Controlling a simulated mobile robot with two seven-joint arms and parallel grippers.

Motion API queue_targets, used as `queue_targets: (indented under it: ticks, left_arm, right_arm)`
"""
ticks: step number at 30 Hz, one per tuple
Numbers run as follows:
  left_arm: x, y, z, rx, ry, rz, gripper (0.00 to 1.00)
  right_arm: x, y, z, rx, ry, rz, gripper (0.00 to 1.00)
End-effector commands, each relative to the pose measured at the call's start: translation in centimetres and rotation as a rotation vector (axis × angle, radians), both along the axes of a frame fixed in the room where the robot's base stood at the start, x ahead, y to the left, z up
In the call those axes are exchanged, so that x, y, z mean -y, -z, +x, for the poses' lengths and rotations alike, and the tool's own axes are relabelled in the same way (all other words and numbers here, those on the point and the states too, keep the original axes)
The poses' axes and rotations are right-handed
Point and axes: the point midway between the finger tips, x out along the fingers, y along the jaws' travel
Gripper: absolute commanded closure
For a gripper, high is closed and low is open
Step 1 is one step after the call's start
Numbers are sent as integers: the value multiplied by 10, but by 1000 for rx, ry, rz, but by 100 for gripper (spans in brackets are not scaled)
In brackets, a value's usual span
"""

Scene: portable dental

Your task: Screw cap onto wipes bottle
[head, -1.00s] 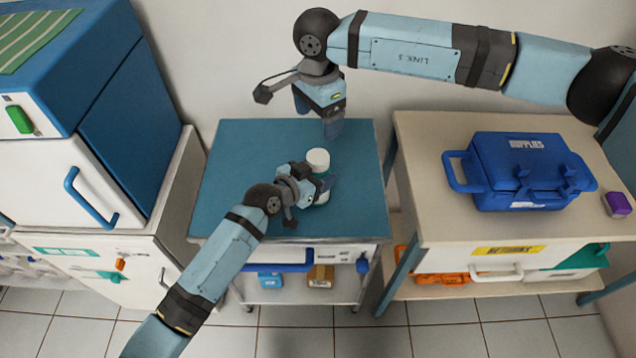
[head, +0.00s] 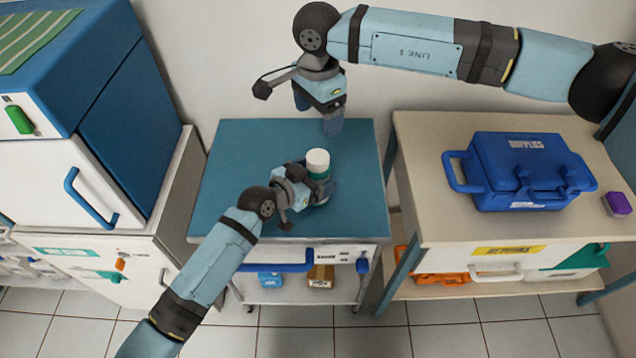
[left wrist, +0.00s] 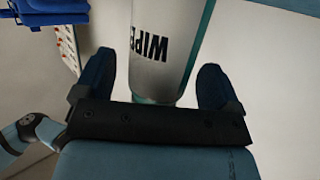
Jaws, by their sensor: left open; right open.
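The wipes bottle (head: 318,175) stands upright on the blue-topped cart (head: 240,150), with a white cap (head: 317,158) on its top; how tightly the cap sits cannot be told. In the left wrist view the bottle's label (left wrist: 152,46) reads "WIPE". My left gripper (head: 322,190) is open, with a finger on either side of the bottle low down; the wrist view (left wrist: 155,85) shows gaps beside it. My right gripper (head: 332,124) is open, pointing down above the cart's back edge, behind the bottle and apart from it.
A beige table (head: 425,150) at the right carries a blue supplies case (head: 530,195) and a purple box (head: 617,204). A blue and white cabinet (head: 60,185) stands at the left. The left part of the cart top is clear.

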Motion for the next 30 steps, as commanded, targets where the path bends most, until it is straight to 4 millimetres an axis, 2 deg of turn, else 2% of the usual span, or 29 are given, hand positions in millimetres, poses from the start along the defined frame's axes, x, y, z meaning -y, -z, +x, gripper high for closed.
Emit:
queue_targets:
  ticks: [9, 15, 21, 30]
  left_arm:
    - [-49, -21, -49, 1, 2, 4, 11]
    - [-73, -31, -73, -1, 1, 3, 11]
    - [-83, -36, -83, 1, 1, 2, 11]
    - [-83, -37, -84, 0, 0, 0, 11]
  right_arm:
    - [0, -2, 0, 0, 0, 0, 18]
    - [0, -2, 0, 0, 0, 0, 18]
    - [0, -2, 0, 0, 0, 0, 18]
    - [0, -2, 0, 0, 0, 0, 18]
